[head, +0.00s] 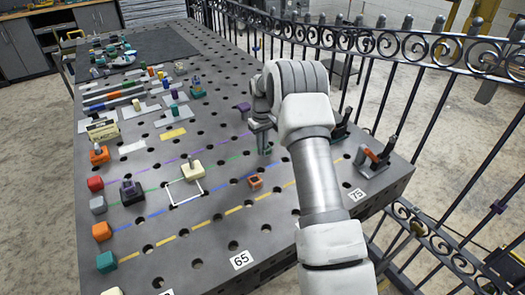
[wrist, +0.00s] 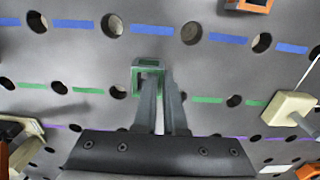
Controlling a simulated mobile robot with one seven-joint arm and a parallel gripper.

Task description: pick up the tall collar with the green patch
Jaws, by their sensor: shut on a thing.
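A small hollow square collar with a green rim (wrist: 148,63) is at the fingertips of my gripper (wrist: 161,88) in the wrist view. The fingers are close together and shut on its near side; they hide part of it. I cannot tell whether it rests on the table or is lifted. In the head view my gripper (head: 263,143) points down over the table, near the green dashed line, and the collar is hardly visible there. A second, orange-brown collar (head: 255,182) stands in front of it; it also shows at the top of the wrist view (wrist: 248,4).
The perforated grey table (head: 215,215) has coloured dashed lines. A cream block with a peg (head: 192,171) stands left of my gripper, by a white square outline. Coloured blocks line the left edge. An orange-and-dark clamp (head: 375,155) stands at right, beside the scroll fence (head: 400,45).

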